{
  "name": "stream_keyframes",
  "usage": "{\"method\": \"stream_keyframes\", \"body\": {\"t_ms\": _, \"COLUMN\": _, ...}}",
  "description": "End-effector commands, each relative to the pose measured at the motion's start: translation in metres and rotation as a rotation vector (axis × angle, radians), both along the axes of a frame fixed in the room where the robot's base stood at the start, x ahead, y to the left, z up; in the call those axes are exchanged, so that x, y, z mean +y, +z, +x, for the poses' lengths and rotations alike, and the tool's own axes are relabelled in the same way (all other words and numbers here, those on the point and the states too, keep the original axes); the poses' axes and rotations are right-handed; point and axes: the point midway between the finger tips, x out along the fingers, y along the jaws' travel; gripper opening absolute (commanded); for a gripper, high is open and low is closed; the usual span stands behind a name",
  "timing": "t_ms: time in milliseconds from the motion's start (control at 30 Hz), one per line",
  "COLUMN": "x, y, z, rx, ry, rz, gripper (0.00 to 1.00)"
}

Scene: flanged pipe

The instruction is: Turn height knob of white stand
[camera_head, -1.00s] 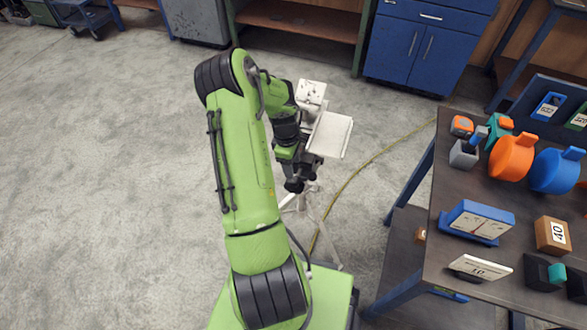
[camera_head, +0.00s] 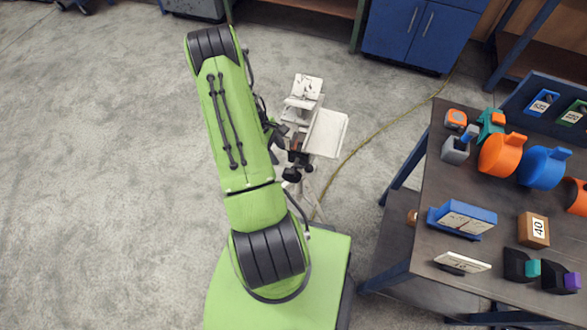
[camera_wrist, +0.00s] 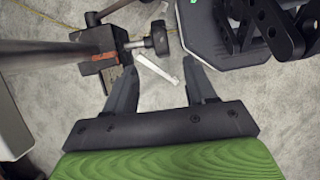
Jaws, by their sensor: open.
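The white stand (camera_head: 325,133) stands on the floor beyond my base, with a white plate at its top and pale legs below. A black height knob (camera_wrist: 158,39) sticks out of a black clamp block (camera_wrist: 100,62) on the stand's grey post in the wrist view. The black knob and block also show small below the plate in the head view. My gripper (camera_wrist: 160,80) is open and empty. In the wrist view the knob is ahead of the gap between its fingertips, apart from them. In the head view my arm hides most of the gripper.
A dark workbench (camera_head: 440,185) with orange and blue tools and small boxes stands at the right. Blue cabinets (camera_head: 415,35) are at the back. A yellow cable (camera_head: 380,135) runs over the floor. Bare concrete floor lies at the left.

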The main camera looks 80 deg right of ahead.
Motion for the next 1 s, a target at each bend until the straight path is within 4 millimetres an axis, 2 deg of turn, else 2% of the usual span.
{"method": "stream_keyframes", "body": {"t_ms": 200, "x": 0.002, "y": -0.052, "z": -0.021, "rx": 0.002, "ry": -0.003, "rz": 0.005, "gripper": 0.55}}
{"method": "stream_keyframes", "body": {"t_ms": 500, "x": 0.003, "y": -0.119, "z": -0.048, "rx": -0.001, "ry": -0.003, "rz": 0.003, "gripper": 0.55}}
{"method": "stream_keyframes", "body": {"t_ms": 700, "x": 0.003, "y": -0.138, "z": -0.057, "rx": -0.001, "ry": -0.002, "rz": 0.000, "gripper": 0.55}}
{"method": "stream_keyframes", "body": {"t_ms": 967, "x": 0.003, "y": -0.139, "z": -0.058, "rx": -0.001, "ry": -0.001, "rz": 0.000, "gripper": 0.55}}
{"method": "stream_keyframes", "body": {"t_ms": 1000, "x": 0.003, "y": -0.139, "z": -0.057, "rx": -0.001, "ry": -0.001, "rz": 0.000, "gripper": 0.49}}
